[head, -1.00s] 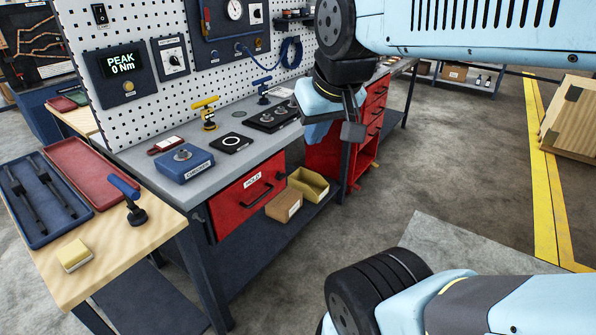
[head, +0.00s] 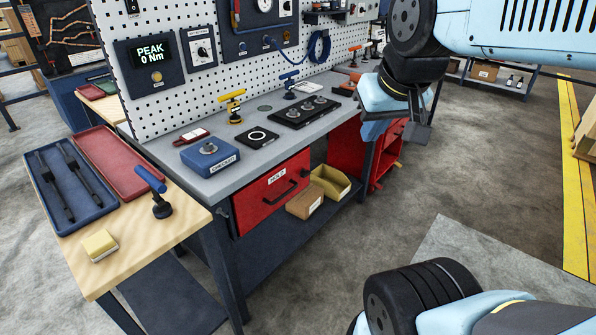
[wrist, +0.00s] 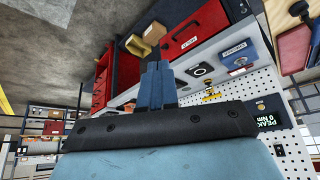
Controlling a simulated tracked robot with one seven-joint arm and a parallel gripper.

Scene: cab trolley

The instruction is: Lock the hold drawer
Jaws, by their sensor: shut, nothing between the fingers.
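The red drawer (head: 274,192) labelled HOLD sits under the grey benchtop at the front, with a black bar handle (head: 279,194). Its front looks flush with the bench frame. A small round dark spot shows near its upper right; I cannot tell whether it is a lock. In the wrist view the drawer (wrist: 186,35) appears upside down, beyond my fingers. My gripper (head: 411,138) hangs in the air to the right of the drawer, well apart from it. In the wrist view my gripper's blue fingers (wrist: 158,83) are together and empty.
On the bench (head: 240,172) stand a blue CHECKER box (head: 210,157), a yellow T-handled tool (head: 233,107) and a black socket tray (head: 304,112). A wooden side table (head: 180,222) holds a blue T-handled tool (head: 157,192). Floor in front is clear.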

